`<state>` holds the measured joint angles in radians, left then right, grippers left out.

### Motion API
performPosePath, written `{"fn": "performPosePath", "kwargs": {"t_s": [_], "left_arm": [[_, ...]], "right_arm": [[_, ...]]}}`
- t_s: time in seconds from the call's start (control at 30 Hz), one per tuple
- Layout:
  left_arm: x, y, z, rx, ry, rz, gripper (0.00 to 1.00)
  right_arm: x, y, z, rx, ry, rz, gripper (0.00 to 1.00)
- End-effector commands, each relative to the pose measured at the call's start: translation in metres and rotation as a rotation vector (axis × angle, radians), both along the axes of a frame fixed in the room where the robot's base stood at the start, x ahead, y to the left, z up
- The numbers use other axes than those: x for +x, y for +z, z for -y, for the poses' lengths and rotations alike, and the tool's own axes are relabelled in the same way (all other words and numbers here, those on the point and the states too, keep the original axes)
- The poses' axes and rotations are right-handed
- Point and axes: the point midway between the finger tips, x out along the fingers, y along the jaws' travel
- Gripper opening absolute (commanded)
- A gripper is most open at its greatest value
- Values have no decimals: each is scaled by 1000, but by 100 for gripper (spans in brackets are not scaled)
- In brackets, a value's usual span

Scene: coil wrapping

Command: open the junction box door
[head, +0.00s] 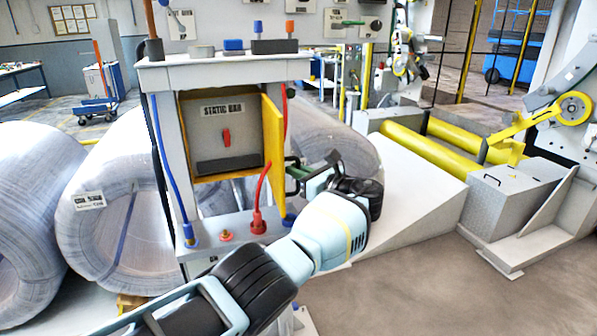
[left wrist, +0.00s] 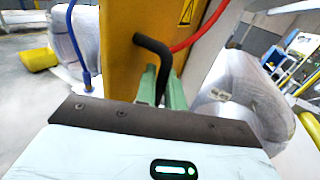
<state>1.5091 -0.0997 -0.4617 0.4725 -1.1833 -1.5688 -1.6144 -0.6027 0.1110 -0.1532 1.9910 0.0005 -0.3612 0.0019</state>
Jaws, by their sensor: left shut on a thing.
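The junction box (head: 222,135) is mounted in a grey frame, and its inside shows a label and a red switch (head: 226,136). Its yellow door (head: 273,140) is swung open on the right side, seen nearly edge-on. My left gripper (head: 296,172) is at the outer face of the door, shut on its black handle. In the left wrist view the green fingers (left wrist: 161,86) close around the lower part of the bent black handle (left wrist: 153,46), in front of the yellow door (left wrist: 110,55). My right gripper is not in view.
Large wrapped coils (head: 120,225) stand left of and behind the frame. A blue hose (head: 165,165) and a red hose (head: 262,190) run close to the box. A pale ramp (head: 415,185) and yellow rollers (head: 440,150) are at the right. The floor (head: 400,285) at front right is clear.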

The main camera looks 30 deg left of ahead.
Motion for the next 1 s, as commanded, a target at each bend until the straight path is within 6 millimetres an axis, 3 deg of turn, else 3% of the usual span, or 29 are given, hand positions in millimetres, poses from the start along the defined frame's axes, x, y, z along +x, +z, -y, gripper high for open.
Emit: {"fn": "performPosePath", "kwargs": {"t_s": [0.1,0.13,0.23,0.57,1.0], "left_arm": [[0,1,-1,0,1,0,0],[0,1,-1,0,1,0,14],[0,1,-1,0,2,1,26],[-1,0,4,0,0,1,26],[-19,0,62,-1,0,0,26]], "right_arm": [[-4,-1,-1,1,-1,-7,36],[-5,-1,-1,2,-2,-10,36],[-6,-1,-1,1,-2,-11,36],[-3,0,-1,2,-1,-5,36],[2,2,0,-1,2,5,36]]}}
